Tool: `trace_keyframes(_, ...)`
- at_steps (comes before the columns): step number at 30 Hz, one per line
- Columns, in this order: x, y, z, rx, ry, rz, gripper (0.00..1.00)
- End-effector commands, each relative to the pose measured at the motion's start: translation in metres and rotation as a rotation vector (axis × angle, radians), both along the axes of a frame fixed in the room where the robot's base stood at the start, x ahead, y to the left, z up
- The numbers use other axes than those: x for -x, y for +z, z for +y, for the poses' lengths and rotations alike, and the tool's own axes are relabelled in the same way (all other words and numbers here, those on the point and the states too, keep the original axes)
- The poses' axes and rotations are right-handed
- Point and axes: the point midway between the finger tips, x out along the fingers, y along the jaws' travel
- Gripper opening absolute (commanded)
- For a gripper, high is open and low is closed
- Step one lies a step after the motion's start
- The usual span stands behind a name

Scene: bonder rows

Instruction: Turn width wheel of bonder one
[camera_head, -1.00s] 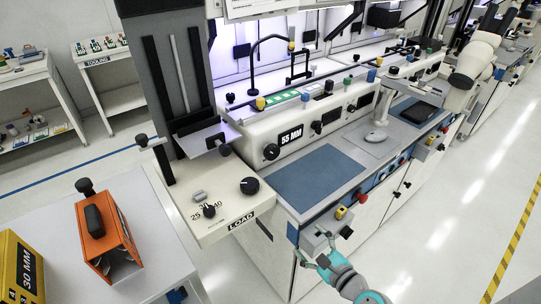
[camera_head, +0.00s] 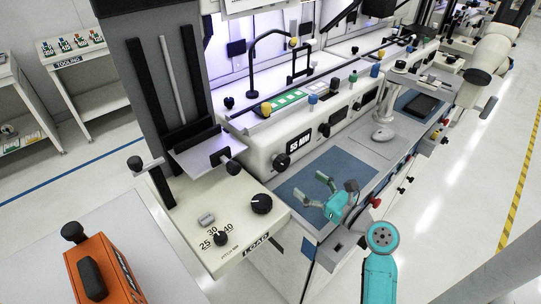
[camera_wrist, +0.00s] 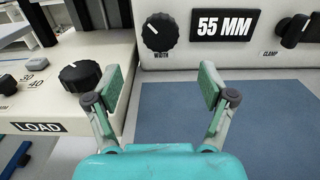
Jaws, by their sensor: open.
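The width wheel is a black knurled knob with a white mark, on the front of the white bonder. It shows in the wrist view (camera_wrist: 160,33), labelled WIDTH, left of the 55 MM display (camera_wrist: 224,25). In the head view the wheel (camera_head: 281,162) sits left of the same display (camera_head: 300,144). My gripper (camera_head: 318,190) is open and empty above the blue mat.
The LOAD panel (camera_head: 258,240) with a black knob (camera_head: 261,204) and a pitch dial (camera_head: 221,238) juts out at left. A CLAMP handle (camera_wrist: 293,30) is right of the display. The blue mat (camera_head: 345,165) is bare. An orange box (camera_head: 105,270) stands front left.

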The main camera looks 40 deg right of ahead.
Motion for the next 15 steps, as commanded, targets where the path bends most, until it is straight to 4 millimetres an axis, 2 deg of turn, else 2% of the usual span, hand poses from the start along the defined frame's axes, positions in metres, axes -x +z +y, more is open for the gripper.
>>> trace_keyframes(7,-0.013,0.001,-0.001,-0.004,0.003,-0.002,0.82)
trace_keyframes(15,-0.059,0.002,0.002,-0.003,0.005,-0.003,0.82)
